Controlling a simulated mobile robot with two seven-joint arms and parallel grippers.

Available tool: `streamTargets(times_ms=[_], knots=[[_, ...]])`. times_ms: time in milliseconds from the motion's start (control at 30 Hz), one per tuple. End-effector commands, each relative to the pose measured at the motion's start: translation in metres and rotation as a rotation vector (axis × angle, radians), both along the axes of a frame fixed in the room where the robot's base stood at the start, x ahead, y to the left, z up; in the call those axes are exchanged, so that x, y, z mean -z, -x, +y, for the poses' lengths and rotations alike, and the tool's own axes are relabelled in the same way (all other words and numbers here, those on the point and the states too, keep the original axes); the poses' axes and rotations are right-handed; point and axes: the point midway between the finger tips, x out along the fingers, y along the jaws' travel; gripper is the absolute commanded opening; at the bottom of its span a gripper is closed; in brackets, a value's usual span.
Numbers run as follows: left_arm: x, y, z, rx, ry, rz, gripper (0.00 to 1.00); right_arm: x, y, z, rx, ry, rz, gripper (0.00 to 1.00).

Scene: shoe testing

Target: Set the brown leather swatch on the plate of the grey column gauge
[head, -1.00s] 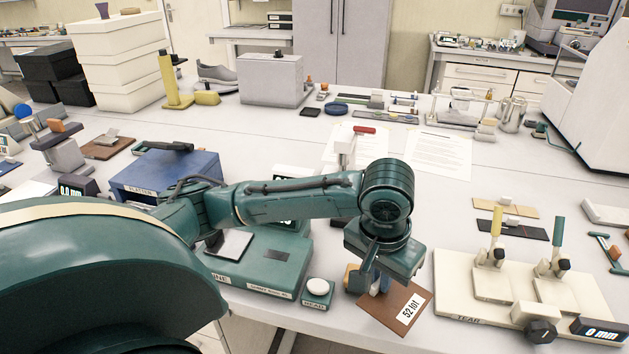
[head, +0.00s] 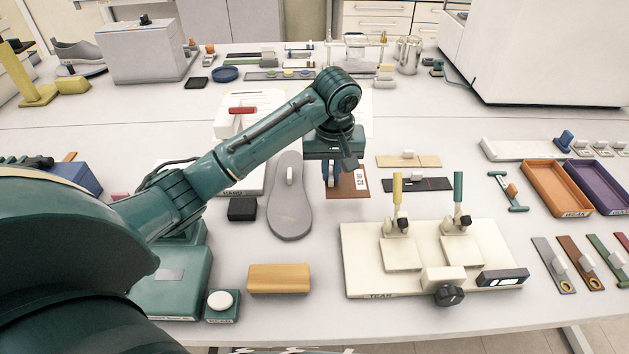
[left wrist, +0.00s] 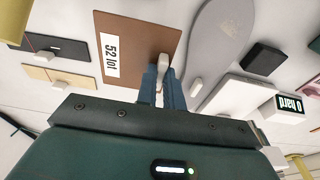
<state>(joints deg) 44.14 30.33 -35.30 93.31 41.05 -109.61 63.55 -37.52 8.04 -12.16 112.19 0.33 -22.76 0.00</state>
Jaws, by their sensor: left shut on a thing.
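The brown leather swatch (head: 350,182) has a white label reading "52 lot". In the head view my left gripper (head: 331,178) is above it, behind the cream tear tester (head: 432,265). In the left wrist view the blue fingers of my left gripper (left wrist: 162,88) are shut on the small white tab at the edge of the swatch (left wrist: 140,42). The swatch looks flat; I cannot tell its exact height over the table. The grey column gauge and its plate are not seen in the views now. My right gripper is not in view.
A grey shoe sole (head: 290,205) lies just left of the swatch. A white gauge with a red handle (head: 242,112) stands behind my arm. A tan block (head: 279,279) lies at the front. Orange (head: 557,188) and purple trays are at right.

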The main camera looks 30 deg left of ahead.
Motion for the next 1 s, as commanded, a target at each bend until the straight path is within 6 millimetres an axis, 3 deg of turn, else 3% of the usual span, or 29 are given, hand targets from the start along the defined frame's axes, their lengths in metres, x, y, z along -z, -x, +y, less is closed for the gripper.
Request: streamTargets(times_ms=[100,500,933,967,1000], knots=[[0.021,0.001,0.001,0.000,-0.001,0.003,0.00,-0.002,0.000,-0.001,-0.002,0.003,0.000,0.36],[0.067,0.000,0.000,0.000,0.000,0.001,0.00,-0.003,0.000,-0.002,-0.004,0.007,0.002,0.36],[0.074,0.000,0.000,0.001,0.001,0.000,0.00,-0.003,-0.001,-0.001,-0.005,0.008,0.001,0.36],[0.073,0.000,0.000,0.001,0.000,-0.001,0.11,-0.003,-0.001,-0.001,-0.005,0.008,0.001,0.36],[0.073,0.000,0.000,0.001,0.000,-0.001,0.15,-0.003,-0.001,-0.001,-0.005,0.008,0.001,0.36]])
